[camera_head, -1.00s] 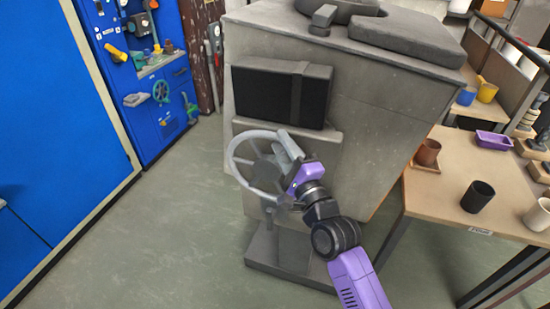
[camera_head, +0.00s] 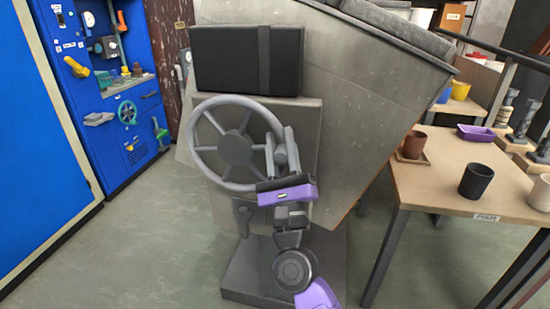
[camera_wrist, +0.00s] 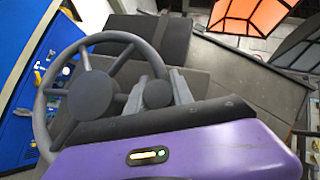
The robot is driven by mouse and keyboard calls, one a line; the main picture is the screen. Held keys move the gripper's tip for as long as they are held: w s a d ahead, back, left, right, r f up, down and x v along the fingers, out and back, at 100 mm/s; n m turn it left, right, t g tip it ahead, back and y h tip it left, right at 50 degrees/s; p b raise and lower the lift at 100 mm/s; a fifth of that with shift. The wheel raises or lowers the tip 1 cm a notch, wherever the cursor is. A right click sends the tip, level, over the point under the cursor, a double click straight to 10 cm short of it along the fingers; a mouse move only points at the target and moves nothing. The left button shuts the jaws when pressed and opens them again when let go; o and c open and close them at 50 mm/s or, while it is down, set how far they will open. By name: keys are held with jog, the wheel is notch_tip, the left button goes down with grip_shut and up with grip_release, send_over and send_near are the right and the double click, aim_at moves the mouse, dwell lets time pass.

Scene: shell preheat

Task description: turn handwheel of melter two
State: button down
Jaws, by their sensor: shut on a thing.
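The grey handwheel (camera_head: 193,150), with several spokes and a round hub, stands upright on the front of the grey melter (camera_head: 350,100). My gripper (camera_head: 276,150) is at the right side of the wheel, shut on its handle knob, with the fingers pointing up. In the wrist view the handwheel (camera_wrist: 45,105) fills the left half, and my gripper's fingers (camera_wrist: 160,90) sit on both sides of the round dark knob. The fingers and the purple gripper body hide the lower right of the rim. Which number the melter has cannot be read.
A blue cabinet (camera_head: 125,110) with tools stands at the back left. The floor to the left is clear.

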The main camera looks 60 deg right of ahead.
aim_at(281, 171)
jog(key=f+m+g+h+b, duration=0.1)
jog(key=m+g+b, duration=0.1)
jog(key=m, duration=0.1)
jog(key=f+m+g+h+b, duration=0.2)
jog(key=m+b, duration=0.1)
jog(key=f+m+g+h+b, duration=0.1)
jog(key=m+g+h+b, duration=0.1)
jog(key=b, duration=0.1)
jog(key=shift+s+f+m, duration=0.25)
jog(key=shift+m, duration=0.15)
jog(key=m+g+b, duration=0.1)
jog(key=m+g, duration=0.1)
jog(key=f+m+g+h+b, duration=0.1)
jog(key=m+g+b, duration=0.1)
jog(key=m+g+h+b, duration=0.1)
jog(key=b, duration=0.1)
jog(key=shift+w+f+m+g, duration=0.1)
jog(key=shift+f+m+g, duration=0.3)
jog(key=shift+w+f+m+g+b, duration=0.1)
jog(key=shift+f+m+g+b, duration=0.15)
jog(key=shift+m+g+b, duration=0.9)
jog(key=c, duration=1.1)
grip_release()
jog(key=shift+f, duration=0.1)
jog(key=v, duration=0.7)
jog(key=shift+a+f+p, duration=0.25)
jog(key=shift+a+p, duration=0.05)
jog(key=shift+p, duration=0.05)
